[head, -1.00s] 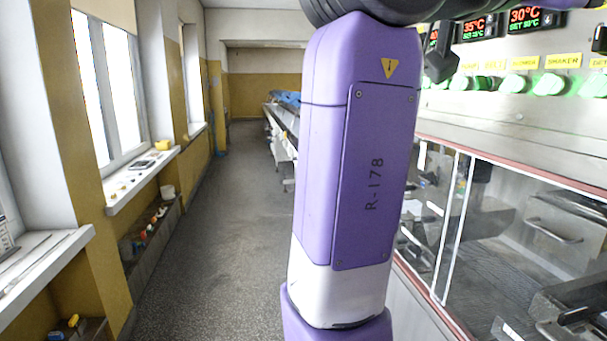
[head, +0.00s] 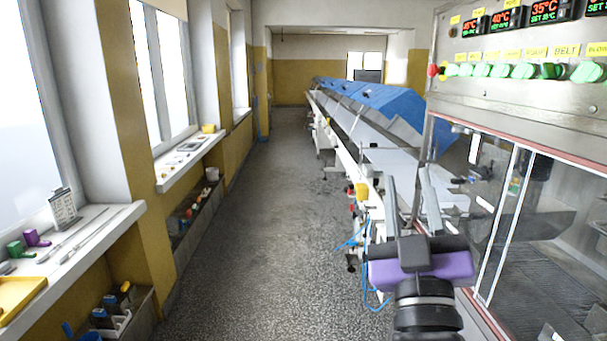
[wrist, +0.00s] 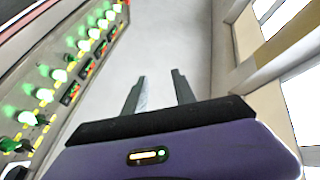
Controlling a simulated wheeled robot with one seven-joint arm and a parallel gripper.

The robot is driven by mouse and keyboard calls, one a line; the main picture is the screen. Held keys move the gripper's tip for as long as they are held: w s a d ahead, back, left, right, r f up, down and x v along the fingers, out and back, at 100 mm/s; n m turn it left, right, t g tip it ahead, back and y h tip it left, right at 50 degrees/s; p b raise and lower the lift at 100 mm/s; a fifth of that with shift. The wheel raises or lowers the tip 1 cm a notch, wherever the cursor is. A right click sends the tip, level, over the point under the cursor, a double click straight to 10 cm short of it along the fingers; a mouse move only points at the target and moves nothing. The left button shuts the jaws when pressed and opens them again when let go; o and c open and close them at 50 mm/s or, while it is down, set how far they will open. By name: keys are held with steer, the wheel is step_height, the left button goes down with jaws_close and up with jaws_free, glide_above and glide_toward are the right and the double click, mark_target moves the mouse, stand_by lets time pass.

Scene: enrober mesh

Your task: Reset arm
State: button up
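My gripper (head: 405,195) is low at the right of centre in the head view, in front of the machine's glass side. Its two grey fingers point upward and stand apart, with nothing between them. In the wrist view the fingers (wrist: 160,92) are also apart and empty, with a pale plain surface beyond them. My purple wrist body shows below the fingers in both views.
The enrober's control panel (head: 525,70) with green-lit knobs and red displays is at upper right, above glass doors (head: 540,230). A conveyor line (head: 350,125) with blue covers (head: 375,97) runs back. The floor aisle (head: 265,220) is clear. Window sills (head: 95,240) hold small items at left.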

steer(key=s+f+n+g+y, duration=0.1)
steer(key=s+f+y, duration=0.2)
steer(key=s+f, duration=0.45)
steer(key=s+f+g+y, duration=0.2)
steer(key=s+f, duration=0.3)
steer(key=f, duration=0.6)
steer(key=s+d+f+m+g, duration=0.1)
steer(key=s+d+f+g, duration=0.1)
steer(key=s+f, duration=0.3)
steer(key=s+d+f+m+g+h, duration=0.1)
steer(key=s+f, duration=0.5)
steer(key=s, duration=0.7)
steer(key=s+d+f+m+g+h, duration=0.1)
steer(key=s+d+f+m+g, duration=0.1)
steer(key=s+f, duration=0.3)
steer(key=s+g, duration=0.1)
steer(key=s, duration=0.3)
steer(key=shift+d+f+m+g, duration=0.3)
steer(key=shift+f+g, duration=0.05)
steer(key=shift+g, duration=0.05)
